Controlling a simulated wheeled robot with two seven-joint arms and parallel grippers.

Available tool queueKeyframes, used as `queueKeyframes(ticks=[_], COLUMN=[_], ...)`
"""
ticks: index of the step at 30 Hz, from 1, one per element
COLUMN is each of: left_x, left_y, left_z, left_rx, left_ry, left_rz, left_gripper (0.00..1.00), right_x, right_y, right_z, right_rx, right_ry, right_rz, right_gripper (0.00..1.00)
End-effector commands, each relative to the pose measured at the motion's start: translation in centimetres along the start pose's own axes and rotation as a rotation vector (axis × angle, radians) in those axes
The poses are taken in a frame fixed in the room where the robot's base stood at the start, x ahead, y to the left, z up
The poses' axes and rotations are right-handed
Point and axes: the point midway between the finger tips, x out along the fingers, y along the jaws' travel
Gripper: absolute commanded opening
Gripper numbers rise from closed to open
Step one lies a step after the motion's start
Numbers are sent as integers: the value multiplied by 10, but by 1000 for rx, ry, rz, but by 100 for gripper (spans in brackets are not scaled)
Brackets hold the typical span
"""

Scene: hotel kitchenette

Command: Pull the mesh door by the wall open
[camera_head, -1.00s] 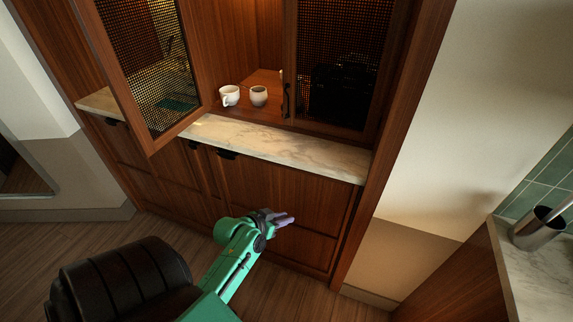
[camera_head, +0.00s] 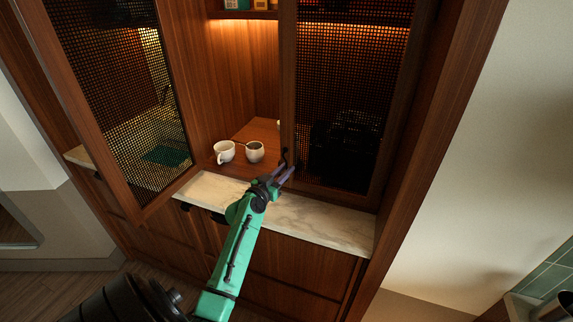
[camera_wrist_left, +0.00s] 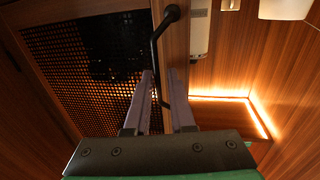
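The mesh door by the wall (camera_head: 345,110) is the right door of the wooden cabinet and looks closed. Its dark bar handle (camera_head: 285,157) is on its left edge. My left gripper (camera_head: 281,174) is at the handle's lower part, above the marble ledge. In the left wrist view, the black handle (camera_wrist_left: 155,55) passes between the two fingertips (camera_wrist_left: 160,75), closer to the left finger. The fingers are apart, with a gap showing beside the handle. The mesh door (camera_wrist_left: 80,65) fills the left of that view. My right gripper is not in view.
The other mesh door (camera_head: 120,100) stands open at the left. A white mug (camera_head: 224,152) and a cup (camera_head: 255,152) stand in the open cabinet bay, left of the gripper. The marble ledge (camera_head: 320,222) runs below the doors. A pale wall (camera_head: 460,170) stands at the right.

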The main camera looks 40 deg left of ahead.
Motion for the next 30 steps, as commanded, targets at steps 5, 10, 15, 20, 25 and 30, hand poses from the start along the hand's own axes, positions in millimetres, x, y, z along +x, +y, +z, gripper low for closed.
queueKeyframes(ticks=[5,10,15,20,25,30], left_x=[12,12,11,11,11,11], left_y=[0,0,0,0,0,0], left_z=[0,1,1,1,1,1], left_rx=[0,0,0,0,0,-1], left_ry=[0,0,0,-1,-1,-1], left_rz=[0,0,0,0,0,0], left_gripper=[22,22,0,0,0,0], right_x=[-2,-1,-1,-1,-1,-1], right_y=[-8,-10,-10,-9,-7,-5], right_z=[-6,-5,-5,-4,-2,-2], right_rx=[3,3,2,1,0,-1], right_ry=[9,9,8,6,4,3], right_rz=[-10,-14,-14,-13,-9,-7], right_gripper=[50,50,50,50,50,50])
